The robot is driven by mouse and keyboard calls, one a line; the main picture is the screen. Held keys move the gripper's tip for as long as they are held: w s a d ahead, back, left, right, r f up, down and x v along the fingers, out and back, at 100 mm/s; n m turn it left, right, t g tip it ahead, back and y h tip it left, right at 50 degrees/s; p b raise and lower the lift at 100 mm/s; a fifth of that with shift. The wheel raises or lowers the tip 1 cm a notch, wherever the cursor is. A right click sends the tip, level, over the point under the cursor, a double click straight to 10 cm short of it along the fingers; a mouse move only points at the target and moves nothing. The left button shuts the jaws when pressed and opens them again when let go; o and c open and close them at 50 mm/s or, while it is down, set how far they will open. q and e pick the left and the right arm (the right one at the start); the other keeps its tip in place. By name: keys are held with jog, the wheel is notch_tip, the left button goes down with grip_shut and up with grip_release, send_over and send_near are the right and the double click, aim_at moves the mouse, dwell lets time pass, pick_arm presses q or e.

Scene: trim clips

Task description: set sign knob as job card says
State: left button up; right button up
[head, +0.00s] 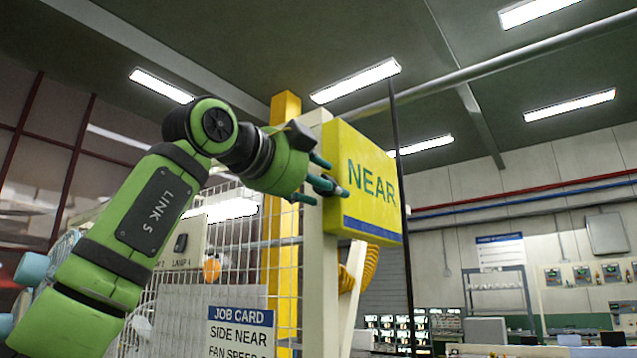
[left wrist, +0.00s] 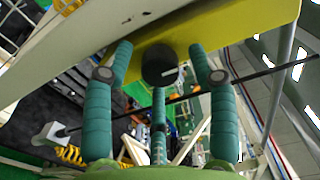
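A yellow sign (head: 365,180) reading NEAR, with a blue strip along its bottom, is on a pale post right of centre in the head view. My left gripper (head: 321,182) is at its left side. In the left wrist view a round black knob (left wrist: 160,65) with a white mark sits on the sign's yellow underside or side (left wrist: 225,30). My three teal fingers are spread around the knob, seemingly without touching it. The job card (head: 240,330) reads SIDE NEAR, then FAN SPEED; the rest is cut off. My right gripper is not in view.
A wire mesh fence (head: 283,250) and a yellow post (head: 284,110) stand behind my left arm. A panel (head: 184,245) with a dark switch and an orange round part (head: 212,268) is left of the gripper. A thin dark pole (head: 400,200) runs close by the sign.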

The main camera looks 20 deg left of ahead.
pick_arm(q)
jog(key=v, duration=1.2)
jog(key=shift+r, duration=0.1)
dwell(0.4)
